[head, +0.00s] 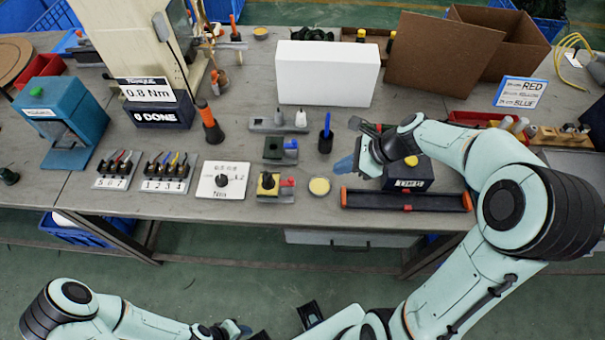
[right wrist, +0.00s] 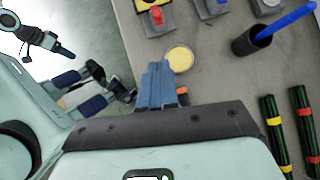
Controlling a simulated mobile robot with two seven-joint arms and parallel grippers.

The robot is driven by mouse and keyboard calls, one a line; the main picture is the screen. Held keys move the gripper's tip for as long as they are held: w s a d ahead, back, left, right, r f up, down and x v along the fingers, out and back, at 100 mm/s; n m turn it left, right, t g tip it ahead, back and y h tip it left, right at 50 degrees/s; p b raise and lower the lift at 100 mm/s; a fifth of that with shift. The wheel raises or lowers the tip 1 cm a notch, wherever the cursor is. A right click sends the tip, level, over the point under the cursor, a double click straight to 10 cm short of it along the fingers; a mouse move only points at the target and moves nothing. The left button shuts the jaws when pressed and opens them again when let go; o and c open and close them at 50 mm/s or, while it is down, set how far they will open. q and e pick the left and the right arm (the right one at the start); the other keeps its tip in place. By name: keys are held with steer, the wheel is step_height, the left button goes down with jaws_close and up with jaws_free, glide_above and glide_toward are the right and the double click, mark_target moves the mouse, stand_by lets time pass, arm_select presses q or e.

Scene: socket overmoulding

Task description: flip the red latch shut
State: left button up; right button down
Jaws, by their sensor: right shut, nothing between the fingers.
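The red latch (head: 287,182) is a small red lever on the right side of a small grey fixture (head: 270,196) with a yellow-topped block (head: 268,184) and a black part on it. The latch also shows at the top of the right wrist view (right wrist: 157,15). Its exact angle is too small to tell. My right gripper (head: 344,166) is shut and empty, with its blue fingertips over the table to the right of the latch and apart from it. My left gripper (head: 236,328) is low at the front, away from the table; its jaws are unclear.
A yellow round dish (head: 319,186) lies between the latch fixture and my right gripper. A similar fixture with a blue lever (head: 290,145) stands behind. A blue pen in a black holder (head: 325,135) and a dark long tray (head: 405,200) are nearby.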

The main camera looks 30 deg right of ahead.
steer(key=b, duration=0.1)
glide_toward(292, 182)
step_height(292, 182, down, 5)
steer(key=w+a, duration=0.1)
steer(key=w, duration=0.1)
steer(key=shift+w+a+f, duration=0.15)
steer(key=shift+w+a, duration=0.15)
steer(key=shift+a, duration=0.25)
arm_select(q)
steer(key=shift+s+f, duration=0.35)
steer(key=shift+f, duration=0.4)
